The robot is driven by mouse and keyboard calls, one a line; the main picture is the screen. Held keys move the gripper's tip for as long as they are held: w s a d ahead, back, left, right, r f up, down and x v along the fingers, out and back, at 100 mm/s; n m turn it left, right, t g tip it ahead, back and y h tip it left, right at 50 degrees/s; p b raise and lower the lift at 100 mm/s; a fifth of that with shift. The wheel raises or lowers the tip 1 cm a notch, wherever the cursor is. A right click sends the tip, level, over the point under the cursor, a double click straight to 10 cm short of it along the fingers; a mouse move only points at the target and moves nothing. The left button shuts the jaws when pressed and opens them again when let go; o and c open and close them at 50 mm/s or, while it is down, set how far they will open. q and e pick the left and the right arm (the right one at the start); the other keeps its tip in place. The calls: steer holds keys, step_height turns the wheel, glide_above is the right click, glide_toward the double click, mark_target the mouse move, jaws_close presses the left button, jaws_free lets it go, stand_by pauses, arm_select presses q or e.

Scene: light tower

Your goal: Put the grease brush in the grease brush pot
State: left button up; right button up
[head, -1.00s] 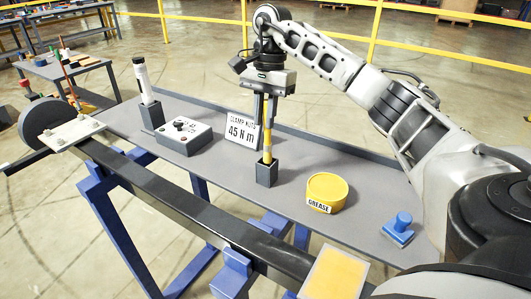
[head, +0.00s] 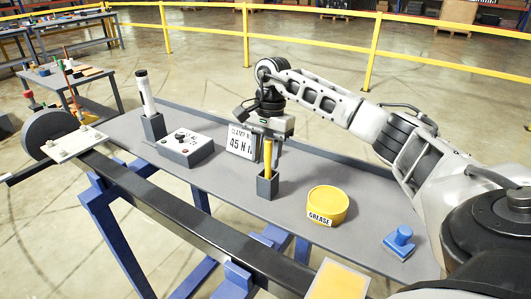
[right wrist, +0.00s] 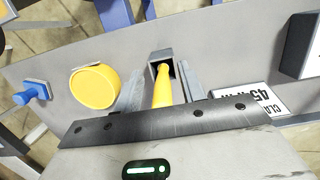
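The grease brush (head: 268,156) has a yellow handle and stands upright in a small dark square pot (head: 267,186); its lower end is hidden inside. The right wrist view also shows the yellow handle (right wrist: 162,92) running into the pot's opening (right wrist: 161,60). My right gripper (head: 267,150) is low over the pot, around the handle. In the right wrist view its two fingers (right wrist: 162,88) are on either side of the handle, with visible gaps, so it looks open. My left gripper is not in view.
A yellow grease tin (head: 328,205) and a blue stamp-like object (head: 399,242) stand to the right. A "45 N m" sign (head: 242,143) is close behind the pot.

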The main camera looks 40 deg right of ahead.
steer(key=r, duration=0.4)
steer(key=d+r, duration=0.1)
steer(key=r, duration=0.7)
steer(key=shift+w+d+r, duration=0.1)
steer(key=shift+w+d, duration=0.15)
steer(key=shift+d, duration=0.15)
